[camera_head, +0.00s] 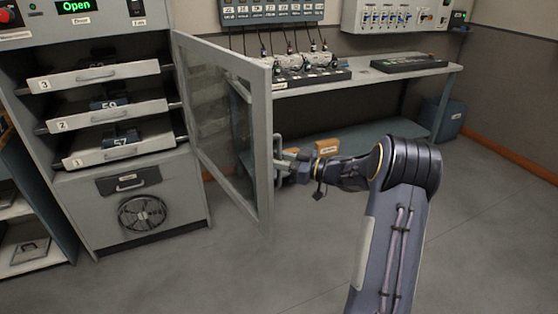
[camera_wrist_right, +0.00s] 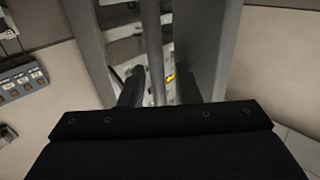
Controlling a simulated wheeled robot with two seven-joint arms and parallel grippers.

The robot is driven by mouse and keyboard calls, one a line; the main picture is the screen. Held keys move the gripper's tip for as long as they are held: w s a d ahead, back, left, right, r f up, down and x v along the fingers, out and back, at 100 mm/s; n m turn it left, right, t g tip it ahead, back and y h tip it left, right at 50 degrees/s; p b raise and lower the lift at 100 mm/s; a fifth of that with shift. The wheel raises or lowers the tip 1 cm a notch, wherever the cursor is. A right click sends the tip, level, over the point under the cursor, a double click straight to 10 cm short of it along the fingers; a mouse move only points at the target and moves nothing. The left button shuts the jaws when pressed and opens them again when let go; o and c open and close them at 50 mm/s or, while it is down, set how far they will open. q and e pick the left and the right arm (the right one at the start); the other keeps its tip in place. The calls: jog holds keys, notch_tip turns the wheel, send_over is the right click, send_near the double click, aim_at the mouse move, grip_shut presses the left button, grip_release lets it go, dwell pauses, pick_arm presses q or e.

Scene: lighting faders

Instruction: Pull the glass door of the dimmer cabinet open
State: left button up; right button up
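The dimmer cabinet (camera_head: 72,200) stands at the left in the head view, its green display reading "Open". Its grey-framed glass door (camera_head: 213,105) is swung wide out from the cabinet's right side, leaving the front uncovered. The upright bar handle (camera_head: 277,153) is on the door's free edge. My right gripper (camera_head: 287,164) is at this handle, small and partly hidden there. In the right wrist view the handle bar (camera_wrist_right: 154,50) runs between the two dark fingers (camera_wrist_right: 160,90), with a visible gap on its right side, so they look open around it. My left gripper is out of view.
Numbered drawers (camera_head: 100,115) stick out of the cabinet front. A workbench (camera_head: 370,80) with fader panels stands behind the door, with a small brown box (camera_head: 327,147) below it. A blue-grey bin (camera_head: 443,118) stands at the right. The floor in front is clear.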

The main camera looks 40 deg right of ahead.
jog(key=v, duration=0.8)
jog(key=shift+w, duration=0.1)
dwell(0.5)
